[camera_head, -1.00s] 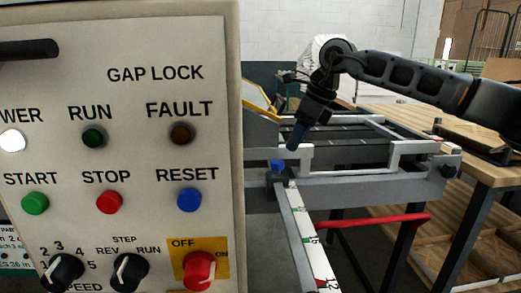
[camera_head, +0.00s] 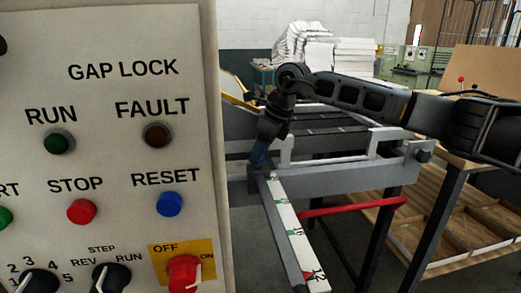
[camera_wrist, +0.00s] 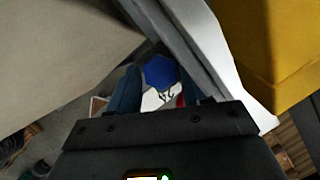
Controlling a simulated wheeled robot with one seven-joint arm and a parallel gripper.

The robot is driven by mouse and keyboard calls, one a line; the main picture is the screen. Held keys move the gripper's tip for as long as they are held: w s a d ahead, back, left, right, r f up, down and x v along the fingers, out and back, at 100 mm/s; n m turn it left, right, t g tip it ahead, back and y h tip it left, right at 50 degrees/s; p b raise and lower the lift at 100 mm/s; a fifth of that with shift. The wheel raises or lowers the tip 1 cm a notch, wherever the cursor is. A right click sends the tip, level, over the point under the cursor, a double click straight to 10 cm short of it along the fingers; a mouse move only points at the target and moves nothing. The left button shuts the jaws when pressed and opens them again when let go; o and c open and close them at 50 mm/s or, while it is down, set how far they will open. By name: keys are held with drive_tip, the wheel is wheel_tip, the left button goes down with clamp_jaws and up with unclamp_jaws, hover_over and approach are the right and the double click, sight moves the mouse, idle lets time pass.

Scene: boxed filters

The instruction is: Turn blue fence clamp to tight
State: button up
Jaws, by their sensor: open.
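The blue fence clamp (camera_wrist: 161,72) shows in the wrist view as a blue faceted knob beside the pale rail. My gripper (camera_wrist: 160,88) is open, with a dark blue finger to the left and right of the lower part of the knob. I cannot tell whether the fingers touch it. In the head view my gripper (camera_head: 259,156) points down at the near end of the fence beam, and the clamp cannot be made out apart from the blue fingers there.
A control panel (camera_head: 122,72) labelled GAP LOCK stands close on the left. A white scale strip (camera_head: 297,235) runs toward me from the beam (camera_head: 345,179). A red bar (camera_head: 355,206) lies below.

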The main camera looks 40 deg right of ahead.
drive_tip(key=shift+c, duration=0.5)
drive_tip(key=c, duration=0.7)
drive_tip(key=shift+o, duration=0.2)
drive_tip(key=shift+m+b, duration=0.35)
drive_tip(key=shift+m, duration=0.05)
drive_tip(key=m+h+b, duration=0.1)
drive_tip(key=m+b, duration=0.2)
drive_tip(key=shift+a+f+m+h, duration=0.2)
drive_tip(key=shift+m+h, duration=0.1)
drive_tip(key=shift+h, duration=0.1)
drive_tip(key=m+h+b, duration=0.1)
drive_tip(key=m+b, duration=0.3)
drive_tip(key=b, duration=0.1)
drive_tip(key=shift+a+m+h, duration=0.15)
drive_tip(key=shift+m+h, duration=0.15)
drive_tip(key=shift+h, duration=0.1)
drive_tip(key=m+h+b, duration=0.1)
drive_tip(key=m+b, duration=0.3)
drive_tip(key=b, duration=0.1)
drive_tip(key=shift+a+g, duration=0.15)
drive_tip(key=shift+g, duration=0.25)
drive_tip(key=shift+w+r+m+g+h+b, duration=0.1)
drive_tip(key=shift+m+g+h+b, duration=0.25)
drive_tip(key=shift+m+b, duration=0.65)
drive_tip(key=shift+w+r+m+g+h+b, duration=0.1)
drive_tip(key=shift+m+g+h+b, duration=0.35)
drive_tip(key=shift+m, duration=1.05)
